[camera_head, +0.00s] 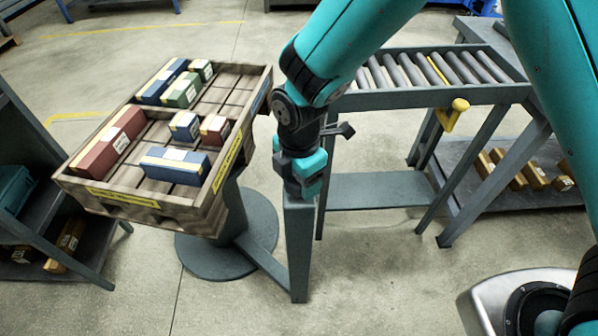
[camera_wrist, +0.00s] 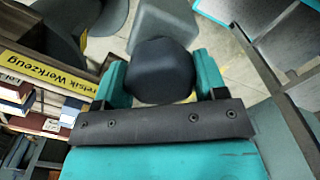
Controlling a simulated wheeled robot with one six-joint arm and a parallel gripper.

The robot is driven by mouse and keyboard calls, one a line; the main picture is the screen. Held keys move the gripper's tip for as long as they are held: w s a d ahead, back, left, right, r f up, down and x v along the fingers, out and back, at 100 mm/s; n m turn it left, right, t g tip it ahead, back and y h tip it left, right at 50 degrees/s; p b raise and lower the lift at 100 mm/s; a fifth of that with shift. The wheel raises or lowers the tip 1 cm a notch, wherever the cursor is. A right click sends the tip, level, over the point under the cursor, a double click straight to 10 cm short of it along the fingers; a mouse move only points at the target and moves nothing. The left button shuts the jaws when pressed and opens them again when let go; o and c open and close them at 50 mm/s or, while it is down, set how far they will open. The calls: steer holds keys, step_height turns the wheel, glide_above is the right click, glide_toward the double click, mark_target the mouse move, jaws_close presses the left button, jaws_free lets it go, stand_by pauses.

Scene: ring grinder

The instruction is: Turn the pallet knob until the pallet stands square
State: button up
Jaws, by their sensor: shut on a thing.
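The wooden pallet (camera_head: 188,214) sits on a round grey pedestal (camera_head: 262,220) at left in the head view. It stands turned at an angle to the roller conveyor. Its labelled edge (camera_wrist: 45,72) shows at the left of the wrist view. The dark, rounded pallet knob (camera_wrist: 162,68) sits on top of a grey post (camera_head: 300,245), which is joined to the pedestal by a low bar. My gripper (camera_head: 303,178) points down over the post. Its teal fingers (camera_wrist: 161,85) are shut on the knob, one on each side. In the head view the gripper hides the knob.
Several blue, green and red boxes (camera_head: 174,166) lie on the pallet. The roller conveyor (camera_head: 430,92) with a yellow handle (camera_head: 456,108) stands behind and right of my gripper. A grey shelf (camera_head: 70,235) stands close to the pallet's left. Open floor lies in front.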

steer(key=m+p, duration=0.1)
steer(key=m, duration=0.3)
steer(key=shift+r+m, duration=0.1)
steer(key=shift+m, duration=0.3)
steer(key=m+p, duration=0.1)
steer(key=m, duration=0.2)
steer(key=shift+m, duration=0.3)
steer(key=m+p, duration=0.1)
steer(key=m, duration=0.3)
steer(key=shift+m, duration=0.3)
steer(key=m, duration=0.3)
steer(key=shift+m+p, duration=0.3)
steer(key=shift+p, duration=0.1)
steer(key=m+p, duration=0.1)
steer(key=m, duration=1.2)
steer(key=shift+m, duration=0.3)
